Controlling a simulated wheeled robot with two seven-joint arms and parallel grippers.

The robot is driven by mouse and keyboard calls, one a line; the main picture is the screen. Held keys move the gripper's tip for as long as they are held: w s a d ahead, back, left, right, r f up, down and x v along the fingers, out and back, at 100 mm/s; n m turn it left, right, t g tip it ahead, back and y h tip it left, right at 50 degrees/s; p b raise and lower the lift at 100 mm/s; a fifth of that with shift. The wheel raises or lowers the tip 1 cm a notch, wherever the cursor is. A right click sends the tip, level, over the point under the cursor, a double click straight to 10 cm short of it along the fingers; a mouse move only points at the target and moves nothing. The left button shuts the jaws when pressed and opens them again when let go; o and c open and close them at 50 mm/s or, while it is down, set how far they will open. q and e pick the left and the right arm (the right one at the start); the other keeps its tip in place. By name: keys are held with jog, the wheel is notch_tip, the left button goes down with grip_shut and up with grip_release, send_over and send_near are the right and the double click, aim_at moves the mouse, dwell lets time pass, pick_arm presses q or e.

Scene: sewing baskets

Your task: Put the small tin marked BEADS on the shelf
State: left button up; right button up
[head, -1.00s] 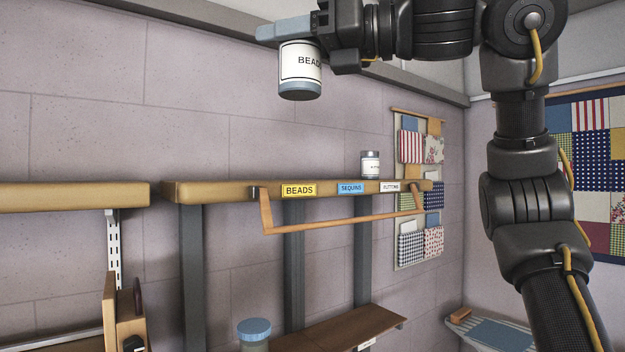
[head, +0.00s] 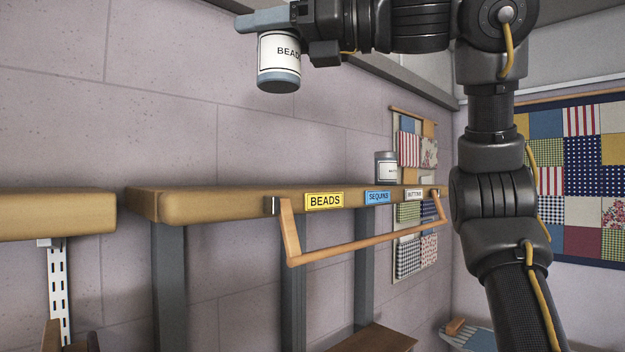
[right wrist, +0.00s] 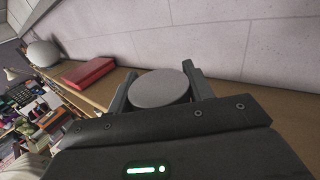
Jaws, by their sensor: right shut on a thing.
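The small white tin with a blue-grey base, labelled BEADS (head: 279,62), hangs upright in my right gripper (head: 272,22) in the head view. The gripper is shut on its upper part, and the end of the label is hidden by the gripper. The tin is high above the wooden shelf (head: 225,203) and apart from it. The shelf's front edge carries a yellow BEADS label (head: 324,201), a blue SEQUINS label and a white BUTTONS label. In the right wrist view the tin's round grey lid (right wrist: 160,88) sits between the fingers. My left gripper is not seen.
A similar tin (head: 386,168) stands on the shelf near the BUTTONS label. A wooden rail (head: 365,246) juts out before the shelf. Another shelf (head: 55,214) is to the left, across a gap. The wrist view shows a red box or book (right wrist: 88,72).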

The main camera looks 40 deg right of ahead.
jog(key=shift+w+d+f+p, duration=0.15)
jog(key=shift+d+f+p, duration=0.1)
jog(key=shift+d, duration=0.4)
jog(key=shift+w+d+f+p, duration=0.1)
jog(key=shift+d+p, duration=0.15)
jog(key=shift+d, duration=0.35)
jog(key=w+d+f+p, duration=0.1)
jog(key=w+d+f, duration=0.1)
jog(key=d+f, duration=0.1)
jog(key=w+d+f, duration=0.2)
jog(key=w+f, duration=0.1)
jog(key=f, duration=0.1)
jog(key=w+d+f+p, duration=0.1)
jog(key=w+d+f, duration=0.1)
jog(key=d+f, duration=0.1)
jog(key=shift+w+d+f+p, duration=0.25)
jog(key=shift+d+f+p, duration=0.05)
jog(key=shift+f, duration=0.35)
jog(key=shift+s+d+f, duration=0.1)
jog(key=shift+s+f, duration=0.05)
jog(key=shift+f, duration=0.25)
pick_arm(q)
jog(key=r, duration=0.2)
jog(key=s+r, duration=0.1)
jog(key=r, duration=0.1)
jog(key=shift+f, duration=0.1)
pick_arm(e)
jog(key=shift+a, duration=0.2)
